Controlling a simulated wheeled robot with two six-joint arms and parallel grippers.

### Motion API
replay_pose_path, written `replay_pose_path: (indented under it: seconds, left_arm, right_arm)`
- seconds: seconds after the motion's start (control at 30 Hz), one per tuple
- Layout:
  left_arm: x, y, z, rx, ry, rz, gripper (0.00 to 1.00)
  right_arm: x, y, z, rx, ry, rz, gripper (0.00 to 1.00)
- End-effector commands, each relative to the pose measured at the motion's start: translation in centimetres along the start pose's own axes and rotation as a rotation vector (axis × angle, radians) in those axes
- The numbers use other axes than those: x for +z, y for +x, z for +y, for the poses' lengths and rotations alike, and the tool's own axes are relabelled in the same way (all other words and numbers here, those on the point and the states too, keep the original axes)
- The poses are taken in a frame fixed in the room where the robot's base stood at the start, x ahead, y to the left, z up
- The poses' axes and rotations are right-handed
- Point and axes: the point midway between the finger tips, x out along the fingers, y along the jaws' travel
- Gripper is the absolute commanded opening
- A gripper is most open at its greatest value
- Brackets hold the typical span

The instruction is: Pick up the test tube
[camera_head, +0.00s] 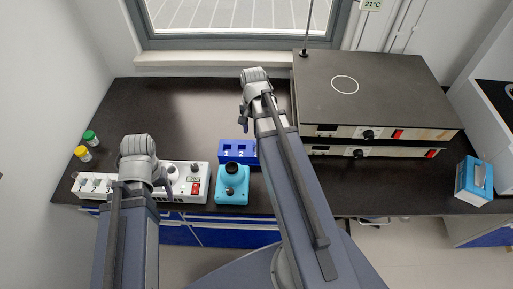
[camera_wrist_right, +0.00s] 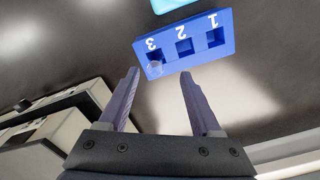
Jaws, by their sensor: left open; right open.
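The blue rack (camera_head: 237,146) stands on the dark bench, with 1 and 2 showing and its right end hidden by my right arm. In the right wrist view the rack (camera_wrist_right: 184,37) shows three numbered holes. A small clear test tube (camera_wrist_right: 155,68) shows at hole 3; holes 1 and 2 look empty. My right gripper (camera_head: 244,115) is behind the rack in the head view. In its wrist view the right gripper (camera_wrist_right: 159,74) is open, its fingers apart and pointing toward the hole 3 end, with nothing held. My left gripper (camera_head: 163,181) is open over the white device.
A white device (camera_head: 196,170) and a turquoise device (camera_head: 232,186) stand near the front edge. Green (camera_head: 89,136) and yellow (camera_head: 82,153) capped jars are at far left. Stacked dark-topped units (camera_head: 400,90) fill the right. The bench behind the white device is clear.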

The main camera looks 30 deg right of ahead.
Motion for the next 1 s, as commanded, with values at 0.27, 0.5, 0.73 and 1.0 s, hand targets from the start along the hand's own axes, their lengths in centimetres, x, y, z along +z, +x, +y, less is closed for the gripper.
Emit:
replay_pose_path:
  seconds: [0.27, 0.5, 0.73, 1.0]
  left_arm:
    - [-0.1, 2.3, 0.2, 0.0, 0.0, 0.0, 0.67]
    - [-0.1, 2.6, 0.2, 0.0, 0.0, 0.0, 0.67]
    - [-0.2, 4.2, 0.4, 0.0, 0.0, 0.0, 0.67]
    - [-0.4, 7.5, 0.7, 0.0, 0.0, 0.0, 0.67]
  right_arm:
    - [0.0, 2.3, 0.0, 0.0, -0.003, 0.0, 0.65]
    - [0.0, 2.6, 0.0, 0.0, -0.004, 0.0, 0.65]
    - [-0.3, 4.2, 0.3, 0.0, -0.003, 0.0, 0.65]
    - [-0.7, 7.5, 0.6, 0.0, -0.006, 0.0, 0.65]
